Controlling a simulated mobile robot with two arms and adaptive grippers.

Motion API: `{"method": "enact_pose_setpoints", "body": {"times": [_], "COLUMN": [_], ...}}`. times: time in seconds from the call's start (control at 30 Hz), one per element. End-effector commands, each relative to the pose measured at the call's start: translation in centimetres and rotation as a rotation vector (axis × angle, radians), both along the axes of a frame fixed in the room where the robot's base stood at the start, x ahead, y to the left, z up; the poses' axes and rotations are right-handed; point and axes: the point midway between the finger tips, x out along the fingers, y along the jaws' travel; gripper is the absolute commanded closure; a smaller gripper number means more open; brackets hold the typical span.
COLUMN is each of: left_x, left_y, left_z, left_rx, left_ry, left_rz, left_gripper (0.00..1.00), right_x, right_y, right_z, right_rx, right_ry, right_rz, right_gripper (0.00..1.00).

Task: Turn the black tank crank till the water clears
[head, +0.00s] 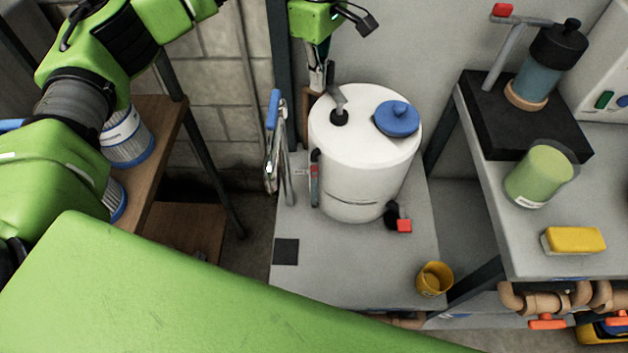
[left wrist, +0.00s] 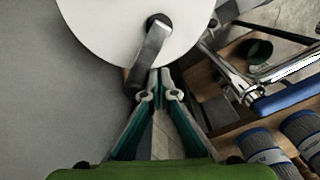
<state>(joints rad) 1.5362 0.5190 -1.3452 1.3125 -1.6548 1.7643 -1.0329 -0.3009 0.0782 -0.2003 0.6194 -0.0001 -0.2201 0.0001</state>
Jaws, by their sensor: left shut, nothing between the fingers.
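The white tank (head: 365,150) stands on a grey bench in the middle of the head view. Its crank (head: 339,113) has a black hub on the lid and a grey arm. In the left wrist view the crank (left wrist: 148,55) reaches from the hub over the lid's edge, its dark handle end close to my fingertips. My left gripper (head: 319,78) hangs at the tank's back left. It also shows in the left wrist view (left wrist: 159,75), shut and empty, its tips beside the crank arm; I cannot tell whether they touch. My right gripper is out of view.
A blue cap (head: 397,118) sits on the lid. A blue-handled metal fitting (head: 275,145) stands left of the tank. A yellow cup (head: 434,279) is at the bench's front right. A cup of green liquid (head: 540,175) and a yellow block (head: 573,240) stand on the right table.

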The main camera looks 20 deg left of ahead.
Motion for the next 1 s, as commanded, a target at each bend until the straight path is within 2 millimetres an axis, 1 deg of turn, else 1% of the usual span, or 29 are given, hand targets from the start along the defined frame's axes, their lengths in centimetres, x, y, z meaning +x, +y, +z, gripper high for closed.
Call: {"method": "enact_pose_setpoints", "body": {"times": [0.13, 0.23, 0.9, 1.0], "left_x": [0.0, 0.0, 0.0, 0.0], "left_y": [0.0, 0.0, 0.0, 0.0], "left_z": [0.2, 0.9, 7.6, 8.1], "left_rx": [0.000, 0.000, 0.000, 0.000], "left_ry": [0.000, 0.000, 0.000, 0.000], "left_rz": [0.000, 0.000, 0.001, 0.001], "left_gripper": [1.00, 1.00, 1.00, 1.00], "right_x": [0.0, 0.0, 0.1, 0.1], "right_y": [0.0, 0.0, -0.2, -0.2], "right_z": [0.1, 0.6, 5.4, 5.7], "right_rx": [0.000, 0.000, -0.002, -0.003], "right_ry": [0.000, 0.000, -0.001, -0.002], "right_rz": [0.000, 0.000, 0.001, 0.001], "right_gripper": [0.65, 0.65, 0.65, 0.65]}}
